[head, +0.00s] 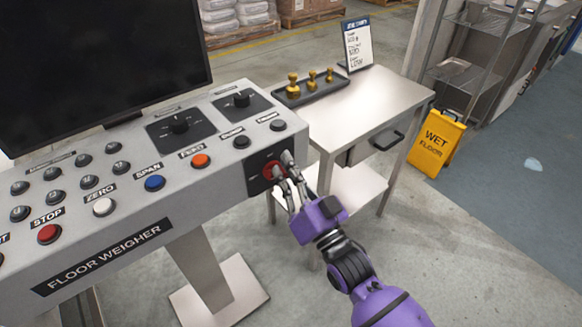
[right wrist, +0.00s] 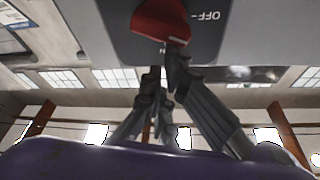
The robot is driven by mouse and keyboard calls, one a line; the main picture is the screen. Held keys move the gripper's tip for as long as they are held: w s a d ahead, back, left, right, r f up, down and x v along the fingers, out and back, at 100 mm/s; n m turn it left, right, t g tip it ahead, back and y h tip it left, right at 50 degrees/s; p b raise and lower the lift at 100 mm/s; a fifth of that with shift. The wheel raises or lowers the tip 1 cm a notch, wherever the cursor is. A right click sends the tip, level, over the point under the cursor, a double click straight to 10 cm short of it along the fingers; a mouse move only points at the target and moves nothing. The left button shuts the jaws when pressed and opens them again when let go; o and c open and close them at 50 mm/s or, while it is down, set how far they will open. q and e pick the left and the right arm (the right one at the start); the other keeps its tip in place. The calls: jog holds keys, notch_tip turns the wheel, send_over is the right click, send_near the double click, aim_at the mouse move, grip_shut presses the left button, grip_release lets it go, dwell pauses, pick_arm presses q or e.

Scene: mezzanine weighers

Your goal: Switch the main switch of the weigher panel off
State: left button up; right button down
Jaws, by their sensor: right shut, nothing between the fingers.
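The weigher panel (head: 215,172) is a grey sloped console labelled FLOOR WEIGHER. Its main switch (head: 281,166) is a red rotary handle on a black plate at the right end of the front face, partly hidden by my fingers. In the right wrist view the red switch handle (right wrist: 162,20) is at the top, with OFF lettering beside it. My right gripper (head: 283,166) is shut and empty, its fingertips at the switch. In the right wrist view the fingertips (right wrist: 165,68) are just below the handle; I cannot tell whether they touch it. My left gripper is not in view.
A steel table (head: 360,105) with brass weights on a tray (head: 311,90) stands close to the right. A yellow wet floor sign (head: 436,143) stands beyond it.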

jog(key=shift+s+a+f+n+g+y, duration=0.15)
jog(key=shift+a+n+g+y, duration=0.2)
jog(key=shift+n, duration=0.55)
jog(key=shift+s+a+r+n+g+y, duration=0.1)
jog(key=shift+n+y, duration=0.35)
jog(key=shift+n, duration=0.45)
jog(key=shift+s+a+f+n+g+y, duration=0.15)
jog(key=shift+n+g+y, duration=0.2)
jog(key=shift+n, duration=0.55)
jog(key=shift+r, duration=0.1)
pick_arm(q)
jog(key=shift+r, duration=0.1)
pick_arm(e)
jog(key=shift+r, duration=0.1)
notch_tip(320, 180, up, 4)
jog(key=r+p, duration=0.1)
jog(key=p, duration=0.2)
pick_arm(q)
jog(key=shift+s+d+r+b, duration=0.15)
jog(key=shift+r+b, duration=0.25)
jog(key=shift+b, duration=0.65)
pick_arm(e)
jog(key=f+v, duration=0.1)
jog(key=v, duration=0.9)
jog(key=shift+f, duration=0.2)
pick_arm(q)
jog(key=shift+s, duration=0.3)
pick_arm(e)
jog(key=shift+a, duration=0.15)
